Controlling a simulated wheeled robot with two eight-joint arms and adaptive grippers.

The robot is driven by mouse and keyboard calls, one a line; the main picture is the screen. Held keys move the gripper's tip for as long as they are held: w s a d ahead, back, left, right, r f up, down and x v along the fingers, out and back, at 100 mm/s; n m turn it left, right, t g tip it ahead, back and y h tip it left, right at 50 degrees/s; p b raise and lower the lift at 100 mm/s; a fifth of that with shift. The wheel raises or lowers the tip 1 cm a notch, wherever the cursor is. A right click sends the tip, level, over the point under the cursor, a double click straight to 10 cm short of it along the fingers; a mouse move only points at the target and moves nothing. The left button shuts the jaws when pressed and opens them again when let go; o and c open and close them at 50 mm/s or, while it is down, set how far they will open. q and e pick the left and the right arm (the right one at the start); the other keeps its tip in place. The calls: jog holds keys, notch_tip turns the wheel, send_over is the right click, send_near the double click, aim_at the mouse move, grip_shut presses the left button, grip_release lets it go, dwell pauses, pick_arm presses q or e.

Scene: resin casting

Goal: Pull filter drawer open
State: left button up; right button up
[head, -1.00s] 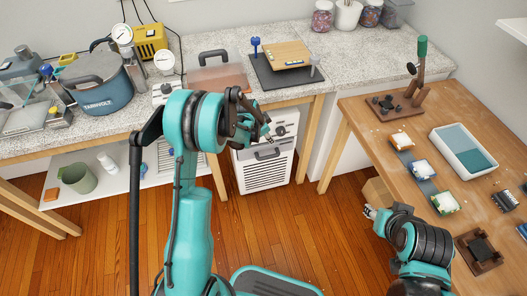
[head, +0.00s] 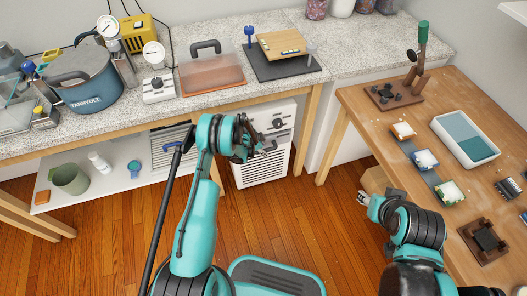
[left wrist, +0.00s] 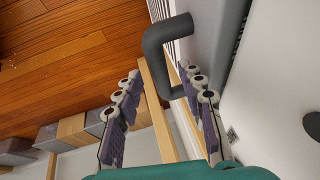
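The white unit with a slatted front (head: 262,172) stands on the floor under the counter. Its dark grey bar handle (left wrist: 168,52) shows large in the left wrist view, just beyond and partly between my fingertips. In the head view my gripper largely hides this handle. My left gripper (head: 262,147) is in front of the unit's upper part. Its two fingers (left wrist: 160,88) are spread apart with nothing clamped between them. Whether a finger touches the handle is unclear. My right gripper (head: 364,198) hangs by the wooden table's left side, away from the unit; its fingers are too small to judge.
The counter (head: 215,107) overhangs the unit, with a wooden leg (head: 304,128) close on its right. A low white shelf (head: 120,185) is to the left. The wooden table (head: 375,130) with parts and a tray stands right. Floor before the unit is partly clear.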

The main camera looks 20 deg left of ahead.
pick_arm(q)
jog(key=shift+w+d+f, duration=0.15)
jog(key=shift+w+f, duration=0.05)
jog(key=shift+f, duration=0.3)
grip_shut()
jog(key=shift+s+d, duration=0.1)
